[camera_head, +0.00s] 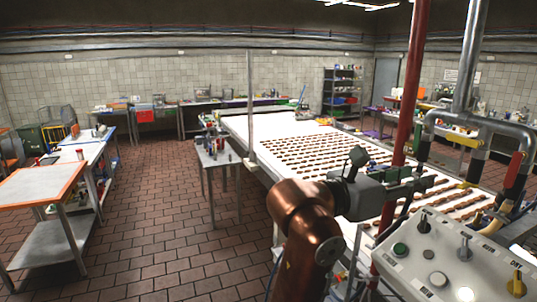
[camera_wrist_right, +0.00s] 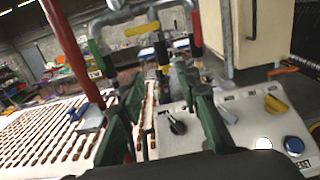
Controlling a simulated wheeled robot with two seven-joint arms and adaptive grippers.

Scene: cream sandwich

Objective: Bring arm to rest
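My right arm (camera_head: 305,225), copper-coloured, rises from the bottom of the head view and bends right over the near side of the biscuit table. Its gripper (camera_head: 405,175) is near the red post, above and behind the control panel. In the right wrist view the two green fingers of the gripper (camera_wrist_right: 162,95) stand apart with nothing held between them. The control panel (camera_wrist_right: 225,125) lies beyond and below the fingers; I cannot tell whether they touch it. My left gripper does not show.
A white conveyor table (camera_head: 270,130) carries rows of brown biscuits. A red post (camera_head: 409,85) and grey pipes (camera_head: 468,60) stand close to the right gripper. The panel (camera_head: 440,265) has knobs and buttons at bottom right. Open tiled floor (camera_head: 165,220) lies left of a small table (camera_head: 215,155).

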